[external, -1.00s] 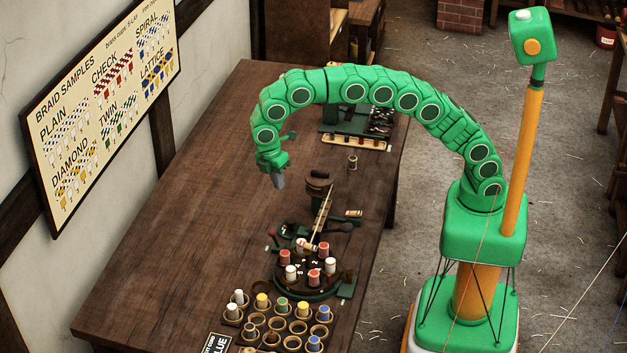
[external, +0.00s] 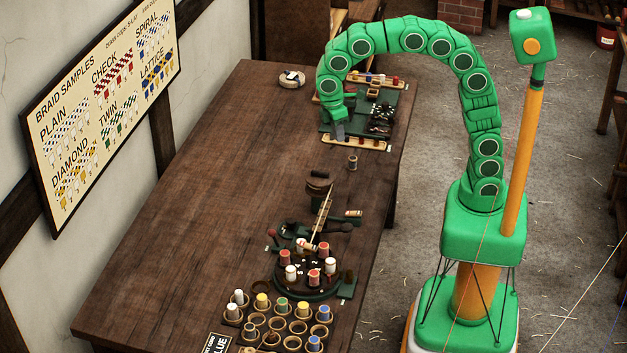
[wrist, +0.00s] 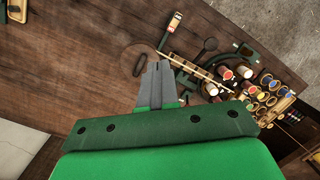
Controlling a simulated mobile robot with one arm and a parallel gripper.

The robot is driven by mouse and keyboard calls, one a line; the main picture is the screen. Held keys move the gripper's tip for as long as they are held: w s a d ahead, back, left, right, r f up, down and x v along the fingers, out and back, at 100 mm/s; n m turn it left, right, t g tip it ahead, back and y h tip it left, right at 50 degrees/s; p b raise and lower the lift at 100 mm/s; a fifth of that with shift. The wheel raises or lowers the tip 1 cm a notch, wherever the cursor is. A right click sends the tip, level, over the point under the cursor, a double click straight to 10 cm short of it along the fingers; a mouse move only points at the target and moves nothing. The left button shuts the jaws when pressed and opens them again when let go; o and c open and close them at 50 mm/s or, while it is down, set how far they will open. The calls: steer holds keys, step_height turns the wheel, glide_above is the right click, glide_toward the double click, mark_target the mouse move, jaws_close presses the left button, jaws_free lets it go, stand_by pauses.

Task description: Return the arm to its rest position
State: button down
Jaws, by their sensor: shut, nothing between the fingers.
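My green segmented arm (external: 413,42) arches from its base out over the far end of the bench. My gripper (external: 340,131) points down beside the green board at the far right of the bench, with nothing in it. In the wrist view my gripper (wrist: 155,75) shows as two grey fingers close together, shut and empty, over bare wood. From these views I cannot tell how high the fingertips are above the bench.
The wooden bench (external: 190,215) is mostly clear on its left. A green board (external: 395,100) with small parts lies under the arm. A round braiding stand (external: 305,285) with several bobbins and a cup tray (external: 275,322) stand nearer. A small spool (external: 353,162) stands between.

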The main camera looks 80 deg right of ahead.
steer(key=s+d+f+m, duration=0.1)
steer(key=s+d, duration=0.3)
steer(key=s, duration=0.6)
steer(key=s+d+f+m, duration=0.1)
steer(key=s+d+m, duration=0.3)
steer(key=s, duration=0.6)
steer(key=s+d+f+m, duration=0.2)
steer(key=s+d, duration=0.2)
steer(key=s, duration=0.7)
steer(key=shift+m, duration=0.4)
steer(key=shift+w, duration=0.1)
